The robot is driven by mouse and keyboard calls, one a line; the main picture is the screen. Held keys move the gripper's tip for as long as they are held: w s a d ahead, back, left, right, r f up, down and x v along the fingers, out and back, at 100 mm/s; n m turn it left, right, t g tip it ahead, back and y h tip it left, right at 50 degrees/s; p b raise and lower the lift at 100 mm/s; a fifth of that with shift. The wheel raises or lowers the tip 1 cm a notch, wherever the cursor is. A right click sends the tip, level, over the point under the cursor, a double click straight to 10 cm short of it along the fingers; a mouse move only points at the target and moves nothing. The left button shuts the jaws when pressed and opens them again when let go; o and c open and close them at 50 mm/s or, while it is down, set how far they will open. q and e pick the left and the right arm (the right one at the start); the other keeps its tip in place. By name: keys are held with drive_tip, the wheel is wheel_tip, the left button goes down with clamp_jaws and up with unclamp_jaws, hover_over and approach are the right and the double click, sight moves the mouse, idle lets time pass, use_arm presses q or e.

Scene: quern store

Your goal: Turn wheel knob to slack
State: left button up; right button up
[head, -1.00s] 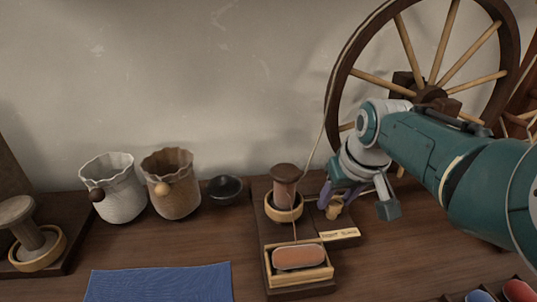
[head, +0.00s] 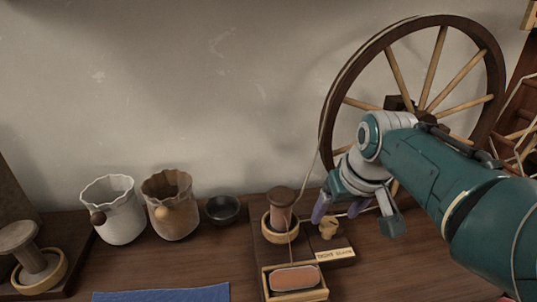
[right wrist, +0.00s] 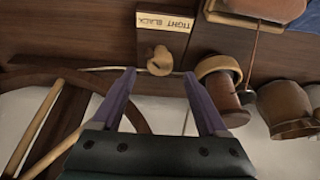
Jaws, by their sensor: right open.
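The small tan wooden knob (head: 328,229) sits on a dark wooden base behind a label plate (head: 335,254) that reads TIGHT SLACK. The knob also shows in the right wrist view (right wrist: 160,61), with the upside-down label beyond it. My right gripper (head: 354,217) is open and empty. In the right wrist view its purple fingers (right wrist: 160,75) stand to either side of the knob, their tips just short of it, with no clear contact. I cannot tell which word the knob points to. The large spoked wheel (head: 487,110) stands behind my right arm. My left gripper is out of view.
A bobbin in a ring (head: 281,212) stands close left of the knob, with a thread rising from the base. In front is a tray with a pinkish block (head: 294,278). Two pots (head: 119,225) and a dark bowl (head: 223,210) stand further left. A blue cloth (head: 165,293) lies in front.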

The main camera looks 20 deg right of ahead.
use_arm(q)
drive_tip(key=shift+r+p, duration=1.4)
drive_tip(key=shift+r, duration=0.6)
use_arm(e)
drive_tip(key=v, duration=0.6)
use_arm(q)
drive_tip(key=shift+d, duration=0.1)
use_arm(e)
drive_tip(key=shift+s+r, duration=0.1)
drive_tip(key=s+a+r+n+y+p, duration=0.15)
drive_tip(key=s+a+r+p, duration=0.35)
drive_tip(key=s+r+p, duration=0.5)
drive_tip(key=s+a+r+n+p, duration=0.35)
drive_tip(key=s+r+p, duration=0.35)
drive_tip(key=s+r, duration=0.55)
use_arm(q)
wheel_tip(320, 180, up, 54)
drive_tip(key=p, duration=3.6)
drive_tip(key=shift+p, duration=0.35)
use_arm(e)
wheel_tip(320, 180, up, 36)
drive_tip(key=shift+s+a+r+g, duration=0.2)
drive_tip(key=shift+s+a+g, duration=0.1)
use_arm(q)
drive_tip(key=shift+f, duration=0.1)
